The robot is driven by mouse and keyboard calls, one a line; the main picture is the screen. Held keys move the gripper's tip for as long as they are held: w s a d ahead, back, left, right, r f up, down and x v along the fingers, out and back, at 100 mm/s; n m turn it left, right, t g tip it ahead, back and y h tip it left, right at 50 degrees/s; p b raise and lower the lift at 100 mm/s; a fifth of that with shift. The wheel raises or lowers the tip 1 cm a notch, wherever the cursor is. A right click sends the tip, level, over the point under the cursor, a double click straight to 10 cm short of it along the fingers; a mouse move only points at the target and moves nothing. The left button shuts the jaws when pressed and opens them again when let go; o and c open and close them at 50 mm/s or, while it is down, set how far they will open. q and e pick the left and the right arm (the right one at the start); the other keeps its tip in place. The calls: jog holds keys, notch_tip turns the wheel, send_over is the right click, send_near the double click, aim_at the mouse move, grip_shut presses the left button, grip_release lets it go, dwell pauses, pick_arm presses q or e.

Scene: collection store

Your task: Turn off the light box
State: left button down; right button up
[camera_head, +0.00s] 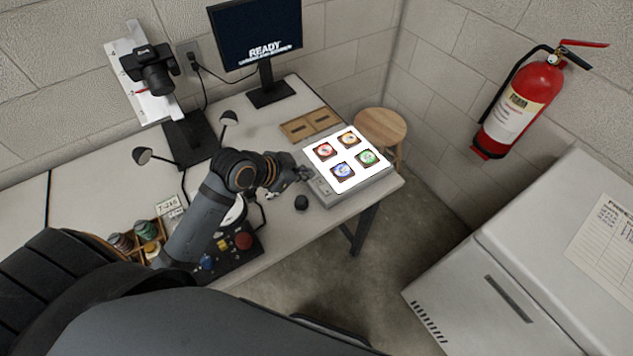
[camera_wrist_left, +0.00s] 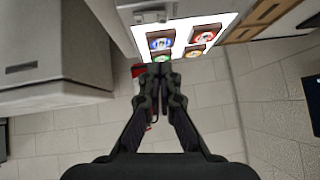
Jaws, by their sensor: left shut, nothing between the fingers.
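The light box (camera_head: 375,187) lies on the right end of the table, its top panel glowing bright white. Several framed coloured pieces, red, yellow, blue and green, lie on the panel. My left gripper (camera_head: 303,174) is shut and empty at the left edge of the light box, by its grey control strip; I cannot tell whether it touches. In the left wrist view the shut fingertips (camera_wrist_left: 159,72) show in front of the lit panel (camera_wrist_left: 222,24). The light box's switch is not clear to see. My right gripper is not in view.
A black knob-like object (camera_head: 301,202) sits on the table near the gripper. A wooden stool (camera_head: 381,127) and a white cabinet (camera_head: 530,270) are off the table to the right.

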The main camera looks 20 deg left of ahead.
aim_at(324, 183)
pick_arm(q)
jog(key=x, duration=0.5)
jog(key=shift+w+d+f, duration=0.15)
jog(key=shift+w, duration=0.05)
notch_tip(324, 183, down, 4)
jog(key=shift+w+r, duration=0.2)
jog(key=shift+r, duration=0.05)
jog(key=shift+f, duration=0.35)
jog(key=shift+w+a+f+g+p, duration=0.2)
jog(key=shift+a+g+p, duration=0.15)
jog(key=shift+p, duration=0.2)
jog(key=shift+f, duration=0.15)
jog(key=shift+s, duration=0.1)
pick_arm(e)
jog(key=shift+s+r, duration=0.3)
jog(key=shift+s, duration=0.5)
pick_arm(q)
jog(key=shift+d, duration=0.15)
